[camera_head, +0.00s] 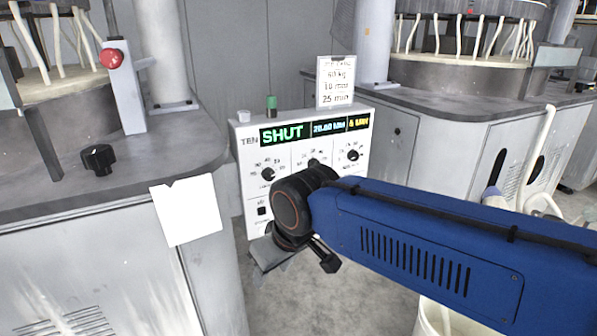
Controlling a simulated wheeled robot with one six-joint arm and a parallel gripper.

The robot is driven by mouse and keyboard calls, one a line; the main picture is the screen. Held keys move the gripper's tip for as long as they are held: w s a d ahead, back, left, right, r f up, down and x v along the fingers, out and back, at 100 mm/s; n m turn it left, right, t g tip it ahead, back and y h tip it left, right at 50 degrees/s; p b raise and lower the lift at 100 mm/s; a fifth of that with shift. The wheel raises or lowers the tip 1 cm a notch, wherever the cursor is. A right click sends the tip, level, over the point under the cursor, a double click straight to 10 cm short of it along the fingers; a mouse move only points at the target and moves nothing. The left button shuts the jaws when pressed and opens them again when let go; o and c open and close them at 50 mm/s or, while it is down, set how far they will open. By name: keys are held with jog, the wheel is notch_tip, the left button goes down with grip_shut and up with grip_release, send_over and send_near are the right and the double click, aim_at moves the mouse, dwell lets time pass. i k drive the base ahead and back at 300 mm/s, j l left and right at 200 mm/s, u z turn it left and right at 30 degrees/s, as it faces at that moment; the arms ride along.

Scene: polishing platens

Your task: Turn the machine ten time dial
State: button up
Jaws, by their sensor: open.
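The white control box of machine ten (246,150) stands between two machines, marked "TEN". Its display (315,130) reads "SHUT" in green, a blue-white figure and what looks like "6 MIN" in yellow. Black dials sit in a row below: a left dial (268,174), a middle dial (314,163) partly hidden by my arm, and a right dial (353,155) below the yellow figure. The dial captions are too small to read. My gripper (298,256) is open, pointing down in front of the box's lower part, apart from the dials. My wrist hides part of the lower panel.
A card (336,95) with figures stands on the box, beside a green-capped button (271,103). The left machine bench (60,165) carries a black knob (98,159), a red button (111,58) and a hanging paper (186,210). A right machine (440,145) stands behind.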

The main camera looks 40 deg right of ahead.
aim_at(353, 155)
jog(key=z, duration=1.35)
